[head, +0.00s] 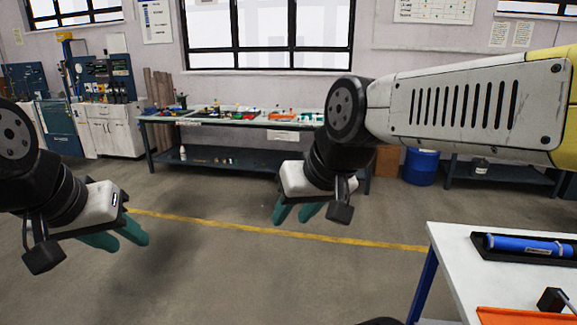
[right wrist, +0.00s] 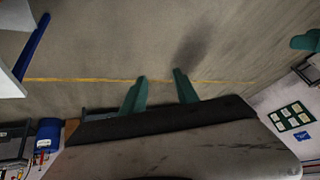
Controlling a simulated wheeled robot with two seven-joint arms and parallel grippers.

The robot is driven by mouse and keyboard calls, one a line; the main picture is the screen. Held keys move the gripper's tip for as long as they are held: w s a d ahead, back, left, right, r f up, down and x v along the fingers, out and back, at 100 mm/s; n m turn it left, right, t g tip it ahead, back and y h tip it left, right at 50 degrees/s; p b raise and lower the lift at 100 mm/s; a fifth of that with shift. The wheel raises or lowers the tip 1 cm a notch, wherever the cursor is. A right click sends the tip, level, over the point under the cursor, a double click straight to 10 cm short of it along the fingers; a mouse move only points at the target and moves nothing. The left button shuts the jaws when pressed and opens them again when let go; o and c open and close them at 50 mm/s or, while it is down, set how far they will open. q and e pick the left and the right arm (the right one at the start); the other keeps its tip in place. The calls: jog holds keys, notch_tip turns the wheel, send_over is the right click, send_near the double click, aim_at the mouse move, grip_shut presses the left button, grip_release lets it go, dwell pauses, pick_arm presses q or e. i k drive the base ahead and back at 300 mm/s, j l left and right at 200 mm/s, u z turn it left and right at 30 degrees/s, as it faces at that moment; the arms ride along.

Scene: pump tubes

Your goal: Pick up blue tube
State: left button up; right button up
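The blue tube (head: 530,246) lies in a black tray (head: 484,244) on the white table at the right of the head view. My right gripper (head: 298,213) hangs over open floor, well to the left of that table, with its green fingers apart and empty. The right wrist view shows the same two fingers (right wrist: 160,88) spread with only floor between them. My left gripper (head: 122,239) is at the far left of the head view, over the floor, with its two green fingers apart and nothing seen between them. The tube's right end is cut off by the frame edge.
The white table (head: 450,262) has a blue leg and also holds an orange tray (head: 520,316) and a small black object (head: 553,299). A long workbench (head: 240,123) with several small items and a blue barrel (head: 420,167) stand at the back. The floor between is clear.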

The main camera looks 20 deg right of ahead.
aim_at(557, 250)
jog(key=i+l+z, duration=0.2)
jog(key=z, duration=0.25)
jog(key=i+z, duration=0.85)
jog(key=i+j+z, duration=0.2)
jog(key=z, duration=0.25)
jog(key=i+l+z, duration=0.3)
jog(key=i+z, duration=0.25)
jog(key=i, duration=0.15)
